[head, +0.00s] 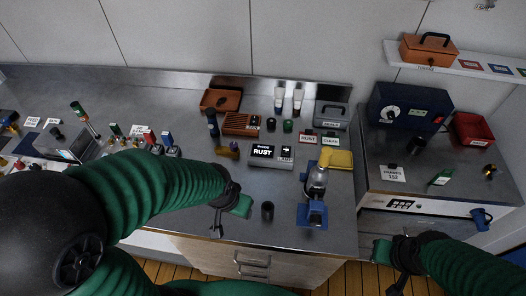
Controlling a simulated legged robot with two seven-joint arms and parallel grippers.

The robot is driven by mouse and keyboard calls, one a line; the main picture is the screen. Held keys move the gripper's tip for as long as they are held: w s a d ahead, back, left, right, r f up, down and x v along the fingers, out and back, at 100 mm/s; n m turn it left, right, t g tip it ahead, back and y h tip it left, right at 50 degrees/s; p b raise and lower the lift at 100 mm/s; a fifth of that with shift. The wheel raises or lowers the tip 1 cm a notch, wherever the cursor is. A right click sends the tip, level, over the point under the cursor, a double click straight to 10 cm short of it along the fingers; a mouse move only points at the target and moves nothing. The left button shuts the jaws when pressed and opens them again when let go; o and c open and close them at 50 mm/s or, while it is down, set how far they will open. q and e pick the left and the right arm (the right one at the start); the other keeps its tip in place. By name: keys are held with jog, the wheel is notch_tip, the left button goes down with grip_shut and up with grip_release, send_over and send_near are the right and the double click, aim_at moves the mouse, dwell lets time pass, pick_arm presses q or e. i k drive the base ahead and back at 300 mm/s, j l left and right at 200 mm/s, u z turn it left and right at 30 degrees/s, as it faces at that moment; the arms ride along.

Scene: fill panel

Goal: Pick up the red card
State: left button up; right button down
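A small red-edged card (308,138) with dark lettering stands on the steel counter, right of the middle. Another red card (469,65) sits on the wall shelf at the upper right, and I cannot tell which one the task means. My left gripper (229,216) is over the front of the counter, left of and nearer than the counter card, with its fingers apart and nothing between them. My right gripper (390,267) is low at the front right, below the side bench, far from both cards. Its fingers look apart and empty.
A green-edged card (330,140) stands beside the red-edged one. A grey box labelled RUST (271,154) and a blue-based device (313,196) with a clear bulb stand nearer. A dark cup (267,211) is near the front edge. A blue box (409,107) sits on the right bench.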

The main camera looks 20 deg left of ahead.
aim_at(307, 136)
jog(key=l+u, duration=0.25)
jog(key=l, duration=0.15)
jog(key=k+l+u, duration=0.15)
jog(key=l+u, duration=0.15)
jog(key=k+l+u, duration=0.25)
jog(key=l, duration=0.15)
jog(key=l+u, duration=0.25)
jog(key=i+l+u, duration=0.4)
jog(key=l+u, duration=0.25)
jog(key=i+l+u, duration=0.15)
jog(key=l+u, duration=0.15)
